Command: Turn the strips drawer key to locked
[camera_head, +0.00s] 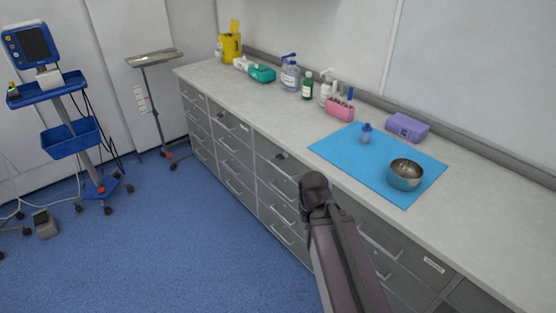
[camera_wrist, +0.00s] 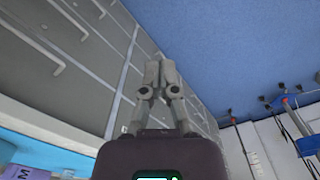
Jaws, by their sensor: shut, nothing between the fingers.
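My gripper shows in the wrist view (camera_wrist: 160,62), its two fingers together with nothing between them. In the head view my dark arm rises from the bottom centre and ends in front of the cabinet; the fingers are hidden there. The grey drawer cabinet (camera_head: 232,160) has several drawers with bar handles, and its fronts also fill the left of the wrist view (camera_wrist: 75,80). Small key-like pieces sit near the top of two upper drawers, one left of my arm (camera_head: 281,156) and one farther left (camera_head: 220,114). I cannot tell which drawer is the strips drawer or how a key is turned.
A monitor cart (camera_head: 68,140) and tray stand (camera_head: 154,58) are at left. The blue floor (camera_head: 170,240) is clear.

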